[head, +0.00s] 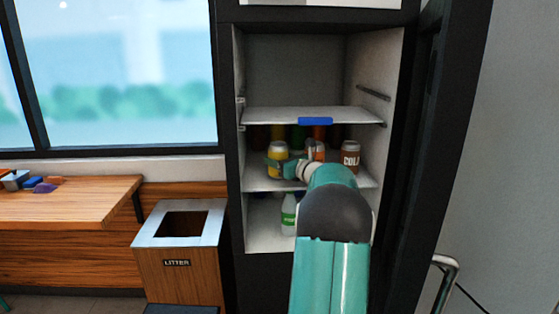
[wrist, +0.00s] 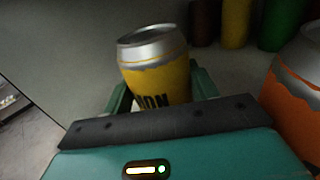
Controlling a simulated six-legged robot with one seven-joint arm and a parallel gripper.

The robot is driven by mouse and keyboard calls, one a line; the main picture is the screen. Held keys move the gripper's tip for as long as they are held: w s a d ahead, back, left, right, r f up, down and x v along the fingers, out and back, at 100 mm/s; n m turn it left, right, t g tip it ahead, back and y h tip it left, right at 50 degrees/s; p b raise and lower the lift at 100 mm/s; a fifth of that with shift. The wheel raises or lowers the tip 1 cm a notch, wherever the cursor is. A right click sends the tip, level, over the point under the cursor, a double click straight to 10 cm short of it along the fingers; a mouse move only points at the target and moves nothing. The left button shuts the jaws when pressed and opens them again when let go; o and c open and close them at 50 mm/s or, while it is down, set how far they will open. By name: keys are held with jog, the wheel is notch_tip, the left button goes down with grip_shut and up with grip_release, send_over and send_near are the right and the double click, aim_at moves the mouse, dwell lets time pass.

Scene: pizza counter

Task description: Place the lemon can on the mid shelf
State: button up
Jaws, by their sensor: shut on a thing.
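The yellow lemon can (head: 278,151) with a silver top is in the open fridge, at the left of the middle shelf (head: 262,184). It also shows in the wrist view (wrist: 158,78), slightly tilted in the picture, with part of its lettering visible. My gripper (head: 278,165) is shut on the can, with a teal finger on each side of it in the wrist view. The can's lower part is hidden by my gripper, so I cannot tell whether its base touches the shelf.
An orange can (wrist: 300,100) stands close to the right of my gripper, and a brown cola can (head: 350,156) is farther right. Several dark-lit cans (wrist: 236,22) stand behind. The upper shelf (head: 275,115) with a blue tag is overhead. A bottle (head: 289,215) stands below.

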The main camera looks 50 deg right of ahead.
jog(key=o, duration=1.2)
jog(key=shift+f, duration=0.15)
